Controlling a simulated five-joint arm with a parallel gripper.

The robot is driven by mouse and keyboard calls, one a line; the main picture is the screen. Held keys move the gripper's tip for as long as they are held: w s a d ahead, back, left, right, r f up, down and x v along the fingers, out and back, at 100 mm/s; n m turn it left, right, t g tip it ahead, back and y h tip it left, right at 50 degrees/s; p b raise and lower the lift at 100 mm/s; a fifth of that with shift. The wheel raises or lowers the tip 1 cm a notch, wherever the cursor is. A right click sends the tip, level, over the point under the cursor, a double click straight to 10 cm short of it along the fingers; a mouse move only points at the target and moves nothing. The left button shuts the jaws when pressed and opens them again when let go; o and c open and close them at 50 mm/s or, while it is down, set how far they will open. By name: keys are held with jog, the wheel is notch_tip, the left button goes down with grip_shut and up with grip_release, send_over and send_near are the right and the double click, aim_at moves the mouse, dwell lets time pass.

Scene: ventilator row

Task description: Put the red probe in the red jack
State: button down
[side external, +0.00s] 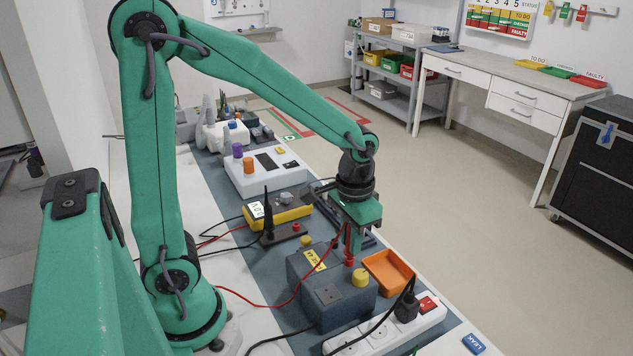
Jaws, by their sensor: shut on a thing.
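My gripper (352,240) points down over the grey box (331,291). It is shut on the red probe (347,236), which is mostly hidden between the fingers. A red lead runs from the probe down to the left. The red jack (349,262) shows as a small red piece on top of the grey box, just below the gripper. The probe looks roughly upright above it. I cannot tell whether its tip touches or enters the jack.
The box has yellow knobs (360,278) and a yellow label. An orange tray (388,272) lies right of it, and a white power strip (385,334) in front. A yellow meter (283,216) and an upright black probe (267,212) stand behind. Leads cross the bench at left.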

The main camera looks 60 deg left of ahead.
jog(key=c, duration=1.3)
grip_release()
jog(key=shift+o, duration=0.2)
jog(key=shift+r, duration=0.15)
jog(key=shift+r, duration=3.75)
jog(key=s+a+r+t, duration=0.1)
jog(key=s+r+t, duration=0.1)
jog(key=s, duration=0.3)
jog(key=s+a+r+t, duration=0.1)
jog(key=s+r+t, duration=0.1)
jog(key=s+t, duration=0.1)
jog(key=shift+s+a+t, duration=0.25)
jog(key=shift+s+t, duration=0.05)
jog(key=shift+s, duration=0.6)
